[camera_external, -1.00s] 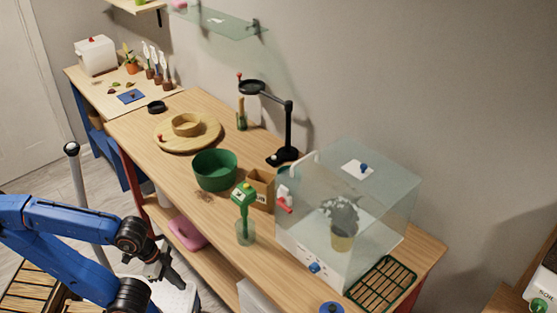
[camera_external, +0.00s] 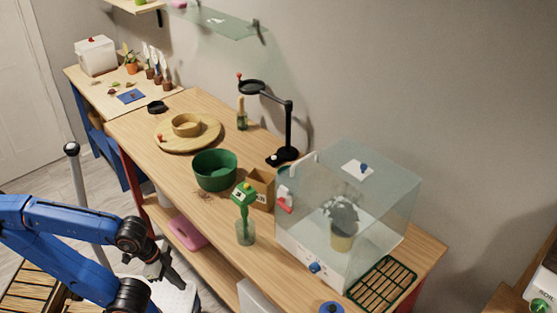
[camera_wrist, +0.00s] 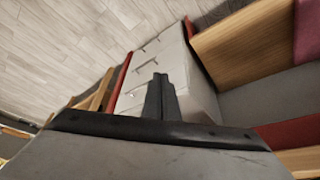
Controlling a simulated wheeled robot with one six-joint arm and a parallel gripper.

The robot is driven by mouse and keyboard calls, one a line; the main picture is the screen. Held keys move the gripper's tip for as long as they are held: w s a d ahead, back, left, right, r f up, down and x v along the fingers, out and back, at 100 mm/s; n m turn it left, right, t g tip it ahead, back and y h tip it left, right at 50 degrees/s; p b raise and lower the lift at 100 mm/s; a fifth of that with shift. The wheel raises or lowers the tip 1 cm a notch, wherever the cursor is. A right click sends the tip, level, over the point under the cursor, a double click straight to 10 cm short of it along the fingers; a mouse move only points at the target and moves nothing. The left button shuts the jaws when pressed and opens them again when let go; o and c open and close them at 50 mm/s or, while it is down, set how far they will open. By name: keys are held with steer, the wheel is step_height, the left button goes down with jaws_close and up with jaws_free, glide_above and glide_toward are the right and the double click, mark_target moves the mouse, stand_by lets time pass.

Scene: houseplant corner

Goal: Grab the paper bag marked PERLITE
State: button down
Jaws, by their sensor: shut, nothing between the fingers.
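A small brown paper bag or box (camera_external: 263,186) stands on the long wooden bench, between the green bowl and the clear case. A green-headed item in a glass hides part of its front. Its label shows only in part, so I cannot confirm that it reads PERLITE. My gripper (camera_external: 173,274) is low in front of the bench, well apart from the bag, its fingers pointing down. In the wrist view my gripper (camera_wrist: 160,84) is shut and empty over a white drawer unit (camera_wrist: 150,62). The bag is not in the wrist view.
A green bowl (camera_external: 215,182), a glass (camera_external: 246,237) with the green-headed item and a clear case (camera_external: 310,255) crowd the bag. A black lamp stand (camera_external: 289,125) is behind. A white package marked SOIL (camera_external: 543,285) stands at far right.

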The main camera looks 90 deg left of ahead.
stand_by(0.3)
steer(key=shift+c, duration=1.3)
jaws_free()
